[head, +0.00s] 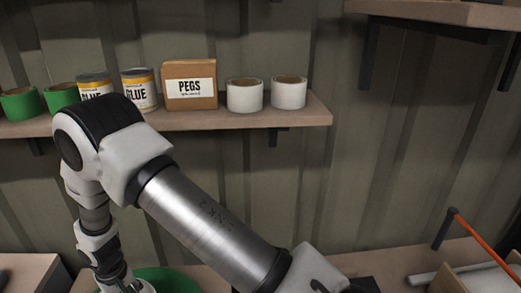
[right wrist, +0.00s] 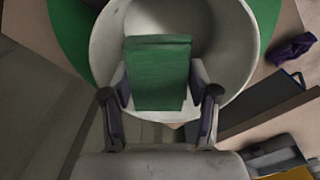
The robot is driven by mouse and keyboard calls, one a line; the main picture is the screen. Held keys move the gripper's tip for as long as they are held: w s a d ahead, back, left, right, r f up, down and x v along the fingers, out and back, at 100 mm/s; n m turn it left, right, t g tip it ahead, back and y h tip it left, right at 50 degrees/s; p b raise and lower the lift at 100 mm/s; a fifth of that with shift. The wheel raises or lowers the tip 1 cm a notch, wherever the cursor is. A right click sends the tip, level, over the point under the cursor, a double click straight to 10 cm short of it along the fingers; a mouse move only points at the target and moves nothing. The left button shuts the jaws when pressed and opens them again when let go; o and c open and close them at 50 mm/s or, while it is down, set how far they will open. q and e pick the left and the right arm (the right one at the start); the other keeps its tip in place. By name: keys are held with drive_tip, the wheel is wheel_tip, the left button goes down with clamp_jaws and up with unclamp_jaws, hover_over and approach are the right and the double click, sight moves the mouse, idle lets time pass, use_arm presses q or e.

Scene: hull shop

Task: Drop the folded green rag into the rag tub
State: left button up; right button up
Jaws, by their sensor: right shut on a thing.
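The folded green rag (right wrist: 158,75) shows in the right wrist view as a flat green block. My right gripper (right wrist: 160,88) is shut on it, one finger at each side edge. Behind and below the rag is a round, pale grey tub (right wrist: 238,45) with an open top; the rag overlaps the near part of its opening. The rag appears to be above the tub, and part of the tub's inside is hidden by it. In the head view my right arm reaches down at the lower left, its gripper cut off by the bottom edge. My left gripper is not in view.
A green round surface (right wrist: 72,35) lies under the tub; green also shows in the head view (head: 168,280). A purple cloth (right wrist: 292,47) and a dark flat item (right wrist: 262,103) lie to the right. A shelf (head: 230,117) holds glue cans, a PEGS box (head: 189,86) and tape rolls.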

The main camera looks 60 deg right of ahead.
drive_tip(key=shift+s+d+r, duration=0.1)
drive_tip(key=shift+s+r, duration=0.15)
drive_tip(key=shift+r, duration=0.05)
drive_tip(key=o, duration=1.2)
drive_tip(key=shift+s+r, duration=0.1)
drive_tip(key=shift+c, duration=0.2)
drive_tip(key=shift+w, duration=0.25)
wheel_tip(320, 180, up, 12)
drive_tip(key=shift+f, duration=0.15)
